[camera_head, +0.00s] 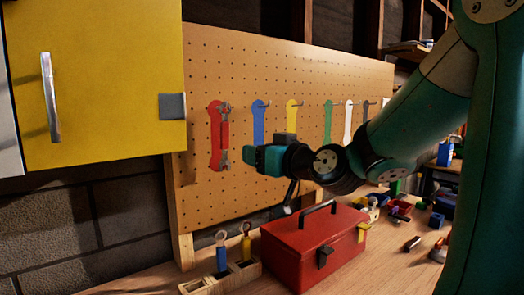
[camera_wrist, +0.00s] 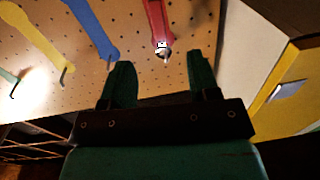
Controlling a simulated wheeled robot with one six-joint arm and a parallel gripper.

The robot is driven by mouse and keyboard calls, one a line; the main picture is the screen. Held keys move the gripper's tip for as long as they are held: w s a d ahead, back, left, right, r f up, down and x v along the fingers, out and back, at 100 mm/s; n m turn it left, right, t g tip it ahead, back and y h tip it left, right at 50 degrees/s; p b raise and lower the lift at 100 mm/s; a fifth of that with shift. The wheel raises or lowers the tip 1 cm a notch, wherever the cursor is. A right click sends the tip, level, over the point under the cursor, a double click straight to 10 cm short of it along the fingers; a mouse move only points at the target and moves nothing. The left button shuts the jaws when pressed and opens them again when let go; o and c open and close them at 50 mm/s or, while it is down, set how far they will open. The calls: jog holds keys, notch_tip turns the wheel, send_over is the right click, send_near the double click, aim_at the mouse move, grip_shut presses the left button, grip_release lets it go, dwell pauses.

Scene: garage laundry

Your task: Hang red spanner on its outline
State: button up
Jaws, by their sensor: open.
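The red spanner (camera_head: 225,130) hangs upright against the pegboard, at the red outline (camera_head: 213,140). In the head view it lies slightly right of the outline's middle, with red paint showing to its left. In the wrist view, the red shape (camera_wrist: 156,20) ends at a metallic peg or ring near its tip; spanner and outline are hard to separate there. My gripper (camera_head: 250,156) is in front of the board, just right of the spanner and apart from it. In the wrist view my gripper (camera_wrist: 162,80) has its fingers spread, with nothing between them.
Blue (camera_head: 258,124), yellow (camera_head: 291,118), green and white outlines with pegs continue rightward along the pegboard (camera_head: 240,65). A yellow cabinet (camera_head: 100,90) adjoins on the left. A red toolbox (camera_head: 310,240) and a wooden holder (camera_head: 238,275) stand on the bench below.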

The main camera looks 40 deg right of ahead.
aim_at(226, 139)
jog(key=w+p, duration=0.5)
jog(key=p, duration=0.1)
jog(key=w+p, duration=0.5)
jog(key=p, duration=0.1)
jog(key=w+p, duration=0.6)
jog(key=shift+a+r, duration=0.1)
jog(key=shift+r, duration=0.3)
jog(key=shift+w+f+p, duration=0.25)
jog(key=shift+w+p, duration=0.3)
jog(key=shift+w, duration=0.15)
grip_shut()
